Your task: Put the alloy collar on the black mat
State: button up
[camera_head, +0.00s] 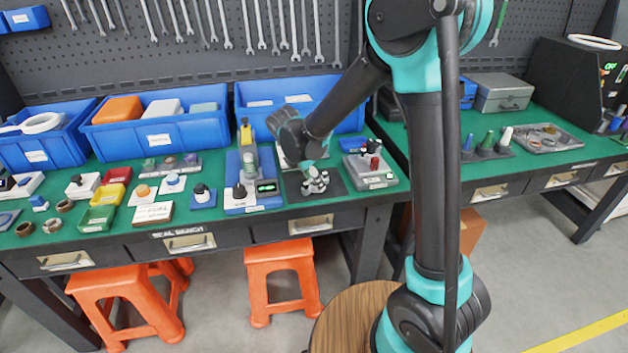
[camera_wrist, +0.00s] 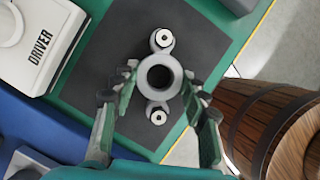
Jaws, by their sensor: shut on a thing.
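The alloy collar (camera_wrist: 160,97) is a pale grey ring with a dark central hole and two bolted lugs. My gripper (camera_wrist: 159,84) is shut on it, one finger on each side of the ring. The black mat (camera_wrist: 120,45) lies under the collar and spreads around it in the wrist view. In the head view, my gripper (camera_head: 316,180) and the collar are low over the black mat (camera_head: 336,188) on the green bench. The fingers partly hide the collar there. I cannot tell whether the collar touches the mat.
A blue fixture (camera_head: 237,203) with a lit display stands left of the mat. A grey block (camera_head: 375,182) with red and white knobs stands to the right. Blue bins (camera_head: 160,130) line the back. A wooden barrel (camera_wrist: 270,125) stands beyond the bench's front edge.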

jog(key=o, duration=1.1)
jog(key=v, duration=1.2)
jog(key=s+d+f+m+y, duration=0.1)
jog(key=s+d+f+m, duration=0.3)
jog(key=d+m, duration=0.4)
jog(key=s+d+f+m+t+y, duration=0.1)
jog(key=s+d+f+m, duration=0.3)
jog(key=d+m, duration=0.5)
jog(key=s+d+f+m+y, duration=0.1)
jog(key=s+d+f+m, duration=0.3)
jog(key=s+d+m, duration=0.3)
jog(key=shift+s+d+m, duration=0.15)
jog(key=shift+d+m, duration=0.25)
jog(key=shift+d, duration=0.45)
jog(key=shift+s+d+m, duration=0.1)
jog(key=shift+d+m, duration=0.3)
jog(key=shift+d, duration=0.45)
jog(key=shift+r, duration=0.1)
